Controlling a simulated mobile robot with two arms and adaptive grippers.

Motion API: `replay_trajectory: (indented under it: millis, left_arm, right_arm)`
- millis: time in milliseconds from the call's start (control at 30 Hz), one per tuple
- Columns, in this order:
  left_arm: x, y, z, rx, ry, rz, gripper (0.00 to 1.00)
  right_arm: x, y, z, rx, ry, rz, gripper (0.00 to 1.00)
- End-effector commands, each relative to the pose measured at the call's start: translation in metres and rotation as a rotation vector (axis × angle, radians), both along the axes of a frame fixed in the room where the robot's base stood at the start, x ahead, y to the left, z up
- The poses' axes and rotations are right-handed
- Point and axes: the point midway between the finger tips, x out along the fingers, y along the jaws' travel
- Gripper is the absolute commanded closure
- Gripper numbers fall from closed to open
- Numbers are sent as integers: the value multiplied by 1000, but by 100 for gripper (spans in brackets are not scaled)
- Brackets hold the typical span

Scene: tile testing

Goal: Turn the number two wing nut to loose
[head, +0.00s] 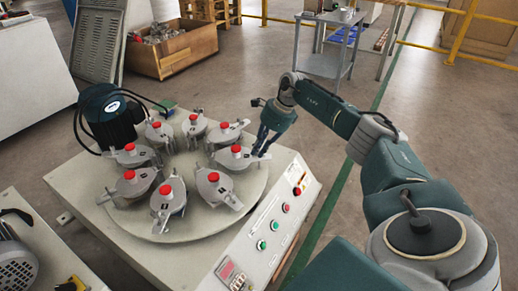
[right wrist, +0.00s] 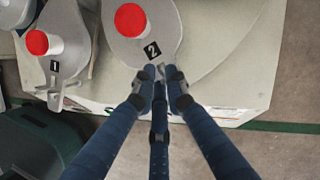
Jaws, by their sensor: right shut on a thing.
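The number two clamp is a grey round lid with a red knob and a black "2" label; it fills the top of the right wrist view (right wrist: 152,50) and sits at the right side of the round plate in the head view (head: 232,162). Its wing nut (right wrist: 155,72) is small and metallic, at the lid's outer edge, mostly hidden between my fingers. My right gripper (right wrist: 160,80) is shut on the wing nut; it also shows in the head view (head: 262,148), reaching down from the right. My left gripper is not in view.
Several similar red-knobbed clamps ring the round plate (head: 185,227), including the number one clamp (right wrist: 68,52) beside number two. A dark motor (head: 108,115) stands at the plate's left. A control panel with buttons (head: 268,225) runs along the machine's front right edge.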

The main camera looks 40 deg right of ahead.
Motion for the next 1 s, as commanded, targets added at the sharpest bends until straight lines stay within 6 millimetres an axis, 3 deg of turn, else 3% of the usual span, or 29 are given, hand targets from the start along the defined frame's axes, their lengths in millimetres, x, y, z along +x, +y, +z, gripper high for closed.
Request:
replay_trajectory:
  millis: [633, 667, 700, 1000]
  left_arm:
    - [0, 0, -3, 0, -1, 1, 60]
    - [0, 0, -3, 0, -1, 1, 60]
    - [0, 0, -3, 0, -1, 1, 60]
    - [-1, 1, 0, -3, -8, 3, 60]
  right_arm:
    - [0, -1, 0, -3, 0, 53, 100]
    - [0, -1, 0, -2, 1, 53, 86]
    - [0, -1, 0, -3, 1, 53, 80]
    - [0, -1, 1, -1, 0, 52, 80]
